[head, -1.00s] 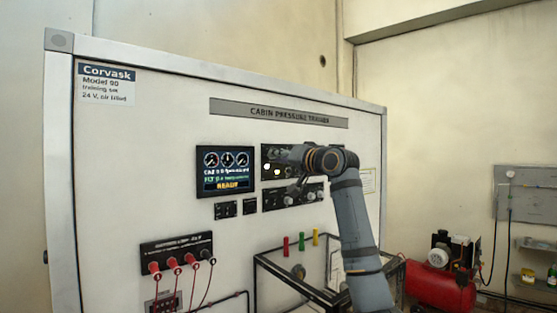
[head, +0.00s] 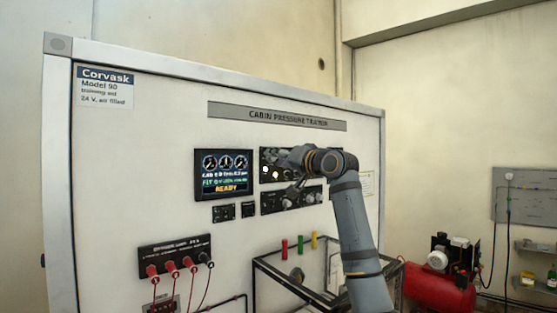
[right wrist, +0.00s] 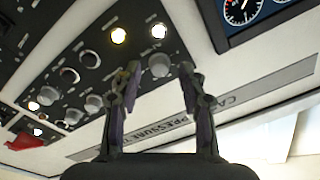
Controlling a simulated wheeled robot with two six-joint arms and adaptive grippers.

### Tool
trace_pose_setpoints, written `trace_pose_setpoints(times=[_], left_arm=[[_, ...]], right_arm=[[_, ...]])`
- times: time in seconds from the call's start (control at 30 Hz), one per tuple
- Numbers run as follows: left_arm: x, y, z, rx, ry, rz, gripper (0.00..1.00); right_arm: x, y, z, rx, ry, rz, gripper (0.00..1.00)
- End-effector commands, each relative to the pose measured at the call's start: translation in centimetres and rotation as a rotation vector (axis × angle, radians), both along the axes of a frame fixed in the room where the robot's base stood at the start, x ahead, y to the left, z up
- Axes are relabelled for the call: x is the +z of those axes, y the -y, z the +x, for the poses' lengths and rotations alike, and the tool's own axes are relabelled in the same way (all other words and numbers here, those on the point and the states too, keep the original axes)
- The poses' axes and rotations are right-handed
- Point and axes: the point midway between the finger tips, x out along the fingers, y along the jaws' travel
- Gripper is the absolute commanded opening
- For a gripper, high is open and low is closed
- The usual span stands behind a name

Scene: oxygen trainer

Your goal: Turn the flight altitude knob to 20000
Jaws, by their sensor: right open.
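The trainer's upper knob panel (head: 268,172) and lower knob panel (head: 270,203) sit right of the display (head: 224,174), which reads READY in yellow. The labels are too small to tell which knob is flight altitude. My right gripper (head: 293,189) is in front of the panels, partly hiding them. In the right wrist view, the right gripper (right wrist: 158,72) is open, its fingers apart. A grey round knob (right wrist: 160,65) shows between the fingertips, nearer the left finger; I cannot tell whether they touch. My left gripper is not in view.
A black-framed stand (head: 262,265) with red, green and yellow pieces juts out below the panels. A supply panel (head: 174,255) with red plugs and cables is at lower left. A red compressor (head: 425,285) stands at right.

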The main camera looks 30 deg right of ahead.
Motion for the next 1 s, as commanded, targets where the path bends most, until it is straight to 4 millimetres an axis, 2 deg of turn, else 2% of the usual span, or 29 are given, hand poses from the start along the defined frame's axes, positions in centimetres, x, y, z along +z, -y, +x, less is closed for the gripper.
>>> trace_pose_setpoints(times=[0.13, 0.23, 0.5, 0.6, 0.8, 1.0], left_arm=[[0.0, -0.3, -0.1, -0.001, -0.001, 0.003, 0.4], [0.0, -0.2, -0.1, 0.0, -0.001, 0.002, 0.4], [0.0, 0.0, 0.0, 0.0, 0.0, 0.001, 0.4], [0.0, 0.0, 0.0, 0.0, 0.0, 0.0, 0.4], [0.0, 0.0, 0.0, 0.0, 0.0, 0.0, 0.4], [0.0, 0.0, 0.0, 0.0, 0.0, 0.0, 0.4]], right_arm=[[-0.1, 0.1, -0.3, -0.001, -0.002, 0.0, 0.41], [-0.3, 0.3, -1.6, -0.003, -0.001, -0.003, 0.41], [-0.6, 1.0, -8.4, -0.009, -0.001, -0.008, 0.41], [-0.8, 1.0, -10.1, -0.006, -0.003, -0.007, 0.41], [-0.8, 1.0, -11.7, -0.002, 0.0, -0.002, 0.41], [-0.8, 1.0, -12.0, 0.0, 0.0, 0.0, 0.41]])
